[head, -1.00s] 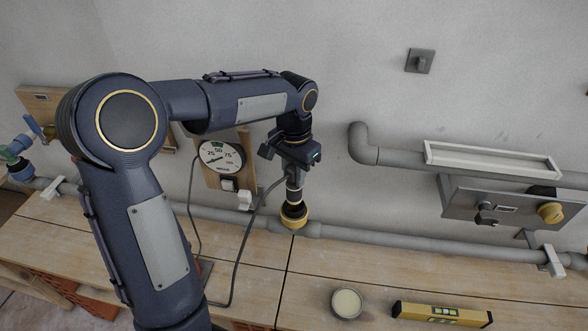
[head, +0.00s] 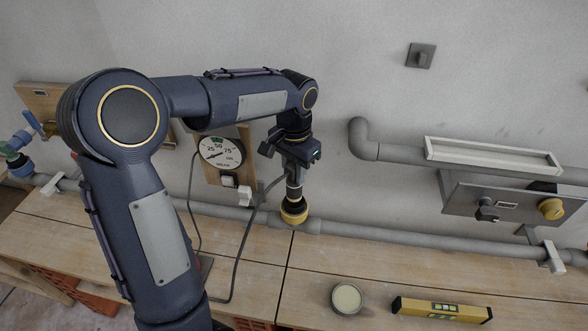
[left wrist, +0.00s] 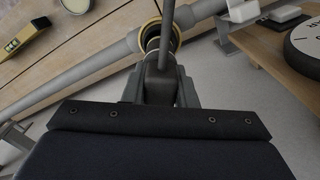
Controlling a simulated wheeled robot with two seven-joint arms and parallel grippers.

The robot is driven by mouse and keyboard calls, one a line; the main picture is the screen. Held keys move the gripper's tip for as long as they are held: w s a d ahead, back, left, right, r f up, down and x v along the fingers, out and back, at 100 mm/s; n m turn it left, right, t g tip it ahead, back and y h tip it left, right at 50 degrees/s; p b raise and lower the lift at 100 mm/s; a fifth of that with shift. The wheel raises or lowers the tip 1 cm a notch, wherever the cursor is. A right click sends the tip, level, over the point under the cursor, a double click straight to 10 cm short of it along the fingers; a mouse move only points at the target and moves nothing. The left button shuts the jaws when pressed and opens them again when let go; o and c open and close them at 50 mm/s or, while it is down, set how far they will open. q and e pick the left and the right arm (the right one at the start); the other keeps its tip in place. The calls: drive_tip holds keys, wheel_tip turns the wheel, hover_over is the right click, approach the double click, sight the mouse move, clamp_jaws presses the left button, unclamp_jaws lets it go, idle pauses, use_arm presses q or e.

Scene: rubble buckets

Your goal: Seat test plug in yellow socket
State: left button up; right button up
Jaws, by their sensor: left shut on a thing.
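My left gripper (head: 293,164) is shut on the test plug (head: 293,190), a dark plug with a pale band and a cable running from it. The plug points down, upright, at the yellow socket (head: 294,218) on the grey pipe. Its lower end meets or enters the dark mouth of the socket; how deep it sits I cannot tell. In the left wrist view the plug (left wrist: 163,80) is between the fingers, with the socket's yellow rim (left wrist: 143,38) around its far end. My right gripper is not in view.
A dial gauge (head: 222,153) hangs on a wooden board left of the gripper, with the cable looping below. A pipe (head: 400,240) runs along the wall. A round tin (head: 346,298) and a yellow level (head: 441,309) lie on the bench. A metal panel (head: 500,207) is at right.

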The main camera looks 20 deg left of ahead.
sight(294, 190)
use_arm(q)
drive_tip(key=shift+f, duration=0.2)
drive_tip(key=shift+f+b, duration=0.9)
drive_tip(key=shift+f, duration=0.4)
idle(0.7)
drive_tip(key=shift+f, duration=0.15)
drive_tip(key=shift+f+b, duration=0.8)
drive_tip(key=shift+f, duration=0.55)
drive_tip(key=shift+f, duration=0.1)
drive_tip(key=shift+f+b, duration=0.35)
drive_tip(key=shift+f, duration=0.1)
drive_tip(key=shift+r, duration=0.1)
